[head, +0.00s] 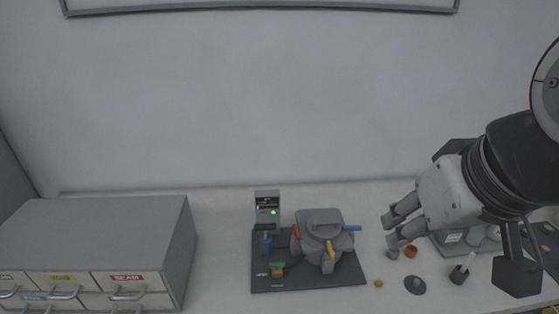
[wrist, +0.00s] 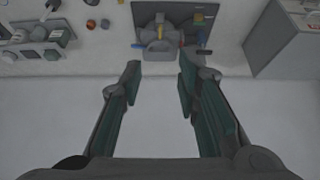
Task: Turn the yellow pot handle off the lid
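The grey pot with its lid (head: 322,218) stands on a dark base plate (head: 290,287) in the head view. A yellow handle (head: 331,249) is at the pot's front, a red one (head: 296,232) at its left and a blue one (head: 351,228) at its right. The pot (wrist: 158,48) also shows at the top of the wrist view, with the yellow handle (wrist: 160,18) at its far side there. My gripper (head: 391,230) is right of the pot, apart from it. In the wrist view my gripper (wrist: 160,75) is open with nothing between its fingers.
A grey control box (head: 267,210) with a green light stands behind the plate's left part. A grey drawer cabinet (head: 100,235) fills the left. Small cups and round parts (head: 415,285) lie at the right. The bench between cabinet and plate is clear.

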